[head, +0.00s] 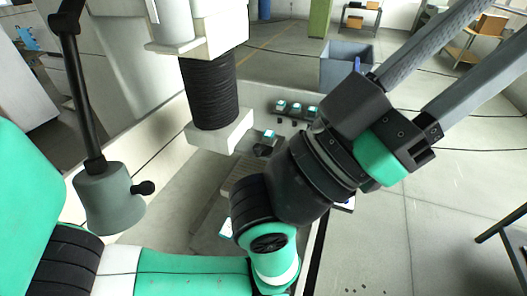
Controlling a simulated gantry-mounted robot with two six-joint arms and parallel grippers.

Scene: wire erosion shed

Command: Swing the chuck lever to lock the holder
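My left gripper (488,42) points to the upper right. Its two long grey fingers are wide apart with nothing between them, and their tips run out of the picture. My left arm and wrist cross the middle of the view and cover part of the machine's work area. I cannot make out the chuck lever. A small dark block with a light teal top (268,136) stands just left of my wrist; I cannot tell if it is the holder. My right gripper is not in view.
A machine head with black bellows (210,92) hangs over a pale tank. A grey lamp (108,197) on a black arm is at the left. Several small teal-topped blocks (297,107) stand along the tank's far side. A grey-blue bin (345,62) stands behind. Floor at right is mostly clear.

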